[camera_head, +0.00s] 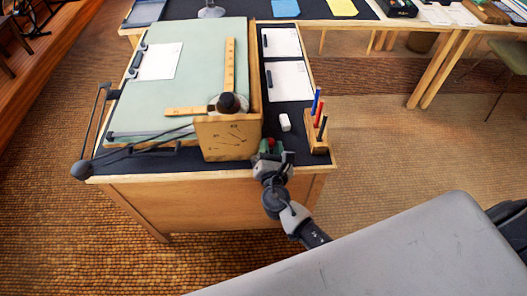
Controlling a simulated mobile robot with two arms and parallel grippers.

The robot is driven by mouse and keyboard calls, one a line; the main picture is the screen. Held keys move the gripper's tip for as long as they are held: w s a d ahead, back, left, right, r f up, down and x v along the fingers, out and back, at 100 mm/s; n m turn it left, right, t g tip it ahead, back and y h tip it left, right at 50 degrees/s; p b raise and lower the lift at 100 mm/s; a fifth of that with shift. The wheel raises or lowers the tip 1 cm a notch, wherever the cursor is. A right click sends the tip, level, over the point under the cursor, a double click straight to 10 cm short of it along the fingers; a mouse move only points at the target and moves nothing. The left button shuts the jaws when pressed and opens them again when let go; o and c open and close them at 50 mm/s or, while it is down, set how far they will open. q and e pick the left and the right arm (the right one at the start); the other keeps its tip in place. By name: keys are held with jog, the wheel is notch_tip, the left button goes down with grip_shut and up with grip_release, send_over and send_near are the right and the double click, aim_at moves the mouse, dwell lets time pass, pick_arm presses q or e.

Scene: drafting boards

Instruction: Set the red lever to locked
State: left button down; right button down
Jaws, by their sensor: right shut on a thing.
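The red lever (271,142) shows as a small red tip near the front edge of the desk, just right of a wooden panel with dark markings (228,138). A small green part shows around it. My right gripper (272,152) is at the lever, shut on it, with its arm coming up from the lower right. The gripper hides most of the lever, so I cannot tell its setting. My left gripper is not in view.
A green drafting board (190,75) with a wooden ruler arm (230,65) fills the desk's left. A white eraser (285,122) and a wooden pen holder (315,135) stand close to the right of my gripper. A lamp arm (100,110) borders the left side.

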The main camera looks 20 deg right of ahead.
jog(key=d+f+m+b, duration=0.1)
jog(key=b, duration=0.1)
jog(key=d+f+m+b, duration=0.1)
jog(key=m+b, duration=0.1)
jog(key=d+f+m+b, duration=0.1)
jog(key=m+b, duration=0.1)
jog(key=shift+s+f+b, duration=0.3)
jog(key=shift+s+b, duration=0.1)
jog(key=shift+s+d+f+m+b, duration=0.1)
jog(key=shift+d+f+m+b, duration=0.15)
jog(key=shift+m+b, duration=0.4)
jog(key=shift+s+d+f+m+b, duration=0.1)
jog(key=shift+f+m+b, duration=0.2)
jog(key=shift+m+b, duration=0.35)
jog(key=c, duration=0.8)
grip_release()
jog(key=b+v, duration=0.2)
jog(key=v, duration=0.8)
jog(key=shift+s+a, duration=0.15)
jog(key=shift+s, duration=0.15)
